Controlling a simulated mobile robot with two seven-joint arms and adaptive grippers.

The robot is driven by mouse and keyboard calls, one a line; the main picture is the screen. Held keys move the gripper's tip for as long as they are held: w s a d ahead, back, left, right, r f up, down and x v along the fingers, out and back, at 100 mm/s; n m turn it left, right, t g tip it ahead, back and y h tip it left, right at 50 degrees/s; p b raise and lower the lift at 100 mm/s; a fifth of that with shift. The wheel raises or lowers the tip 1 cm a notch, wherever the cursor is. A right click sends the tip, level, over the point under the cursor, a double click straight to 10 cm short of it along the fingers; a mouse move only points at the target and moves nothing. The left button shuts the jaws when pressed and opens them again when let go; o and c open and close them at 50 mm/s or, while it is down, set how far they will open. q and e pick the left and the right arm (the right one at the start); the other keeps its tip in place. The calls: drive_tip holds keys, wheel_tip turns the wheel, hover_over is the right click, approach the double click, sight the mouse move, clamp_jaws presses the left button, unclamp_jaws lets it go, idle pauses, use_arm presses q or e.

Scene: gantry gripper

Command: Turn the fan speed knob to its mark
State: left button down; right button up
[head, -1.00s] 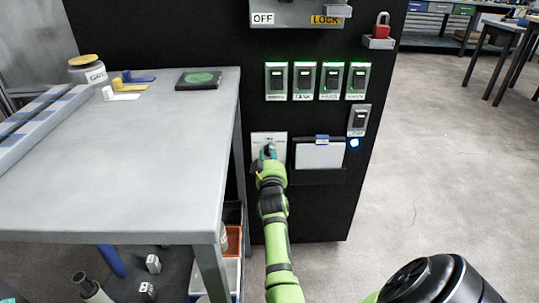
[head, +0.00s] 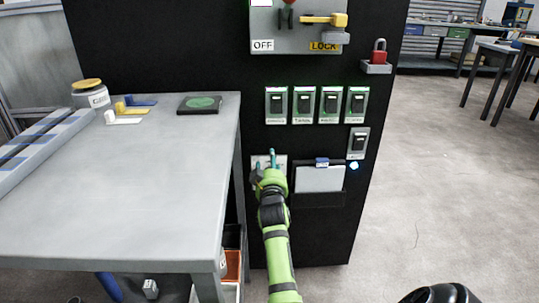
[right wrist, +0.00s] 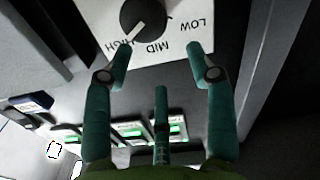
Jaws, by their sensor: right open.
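The fan speed knob (right wrist: 143,16) is round and black with a white pointer line. It sits on a white plate (right wrist: 183,42) lettered LOW, MID and HIGH, upside down in the right wrist view. The pointer is directed towards the HIGH lettering, on its MID side. My right gripper (right wrist: 158,62) is open and empty, its teal fingers spread in front of the plate and apart from the knob. In the head view the right gripper (head: 265,162) covers most of the plate (head: 281,160) and hides the knob. My left gripper is not in view.
A grey table (head: 130,190) stands left of the black cabinet (head: 180,60). A document holder (head: 319,180) is close right of the plate. Several rocker switches (head: 304,105) are above, with another switch (head: 358,143) to the right. Open floor lies right of the cabinet.

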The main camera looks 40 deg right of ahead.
wheel_tip(320, 180, up, 5)
drive_tip(key=shift+r, duration=0.15)
idle(0.6)
